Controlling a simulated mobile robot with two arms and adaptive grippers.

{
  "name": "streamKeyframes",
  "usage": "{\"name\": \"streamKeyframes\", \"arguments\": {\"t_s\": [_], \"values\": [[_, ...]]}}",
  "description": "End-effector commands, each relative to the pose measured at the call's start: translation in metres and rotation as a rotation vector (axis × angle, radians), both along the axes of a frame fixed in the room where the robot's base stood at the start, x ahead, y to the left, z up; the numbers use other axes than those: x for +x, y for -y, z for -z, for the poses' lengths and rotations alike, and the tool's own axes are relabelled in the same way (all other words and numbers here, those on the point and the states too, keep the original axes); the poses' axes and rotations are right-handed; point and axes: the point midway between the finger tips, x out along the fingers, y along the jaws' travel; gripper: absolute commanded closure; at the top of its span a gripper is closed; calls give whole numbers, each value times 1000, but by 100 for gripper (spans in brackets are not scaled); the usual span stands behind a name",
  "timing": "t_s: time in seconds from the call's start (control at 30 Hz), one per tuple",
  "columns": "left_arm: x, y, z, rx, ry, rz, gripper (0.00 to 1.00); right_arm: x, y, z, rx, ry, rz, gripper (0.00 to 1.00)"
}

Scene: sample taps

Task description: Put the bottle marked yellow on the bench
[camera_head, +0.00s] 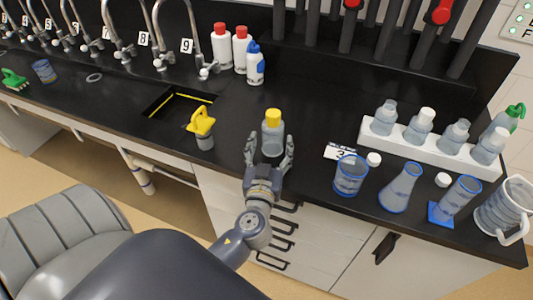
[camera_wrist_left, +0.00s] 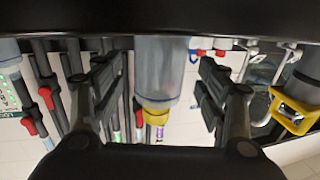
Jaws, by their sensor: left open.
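The clear bottle with a yellow cap (camera_head: 272,138) stands upright on the black bench (camera_head: 320,115), near its front edge. My left gripper (camera_head: 270,148) is at the front edge with its fingers open, one on each side of the bottle. In the left wrist view, which is upside down, the bottle (camera_wrist_left: 161,70) is between the two fingers of the open left gripper (camera_wrist_left: 160,85), with a gap on both sides. My right gripper is not in view.
A yellow-topped item (camera_head: 201,127) stands left of the bottle, beside the sink (camera_head: 180,103). On the right are a blue-rimmed beaker (camera_head: 350,176), a flask (camera_head: 400,188) and a white rack (camera_head: 433,147) of bottles. Red-capped bottles (camera_head: 221,48) and numbered taps line the back.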

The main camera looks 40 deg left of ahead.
Motion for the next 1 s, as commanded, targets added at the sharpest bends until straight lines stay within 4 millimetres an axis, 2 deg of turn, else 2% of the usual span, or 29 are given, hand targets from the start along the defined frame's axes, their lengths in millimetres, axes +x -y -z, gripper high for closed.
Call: {"name": "streamKeyframes", "arguments": {"t_s": [0.03,0.2,0.4,0.6,1.0], "values": [[-12,6,7,-5,-2,1,33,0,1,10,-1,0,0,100],[-42,21,6,-3,-2,0,33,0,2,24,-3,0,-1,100],[-66,33,4,-2,-1,0,33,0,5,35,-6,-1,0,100],[-75,38,1,-1,0,-1,33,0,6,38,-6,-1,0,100],[-75,38,1,-1,0,0,33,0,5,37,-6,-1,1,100]]}}
